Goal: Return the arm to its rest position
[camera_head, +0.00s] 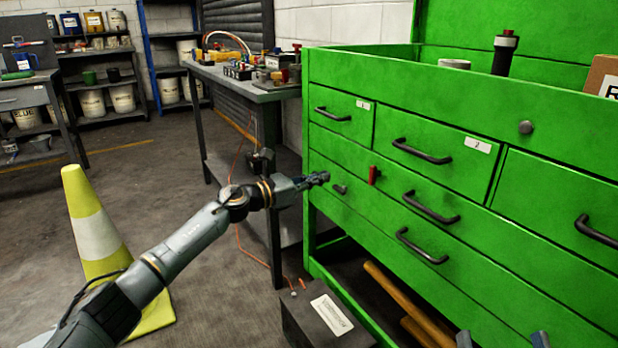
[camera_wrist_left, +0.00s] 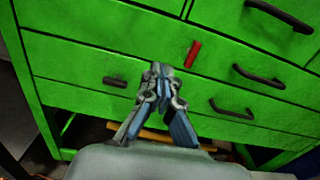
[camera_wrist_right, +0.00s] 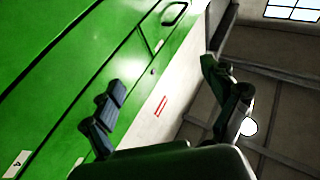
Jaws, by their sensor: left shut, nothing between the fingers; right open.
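My left gripper (camera_head: 318,180) is stretched out to the left end of the green cabinet's (camera_head: 420,92) drawer fronts. Its fingers are together with nothing between them, as the left wrist view (camera_wrist_left: 160,70) also shows. It is close to a small dark handle (camera_head: 339,189) and a red latch (camera_head: 374,174); I cannot tell whether it touches the cabinet. My right gripper (camera_wrist_right: 160,80) is open and empty in the right wrist view, with the green cabinet on the left of that view. Two blue-grey tips at the bottom right of the head view look like its fingers.
The visible drawers look shut; black handles (camera_head: 430,208) stick out. A dark box (camera_head: 325,318) stands on the floor below my left arm. A yellow and white cone (camera_head: 95,230) is beside that arm. A workbench (camera_head: 235,85) stands behind.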

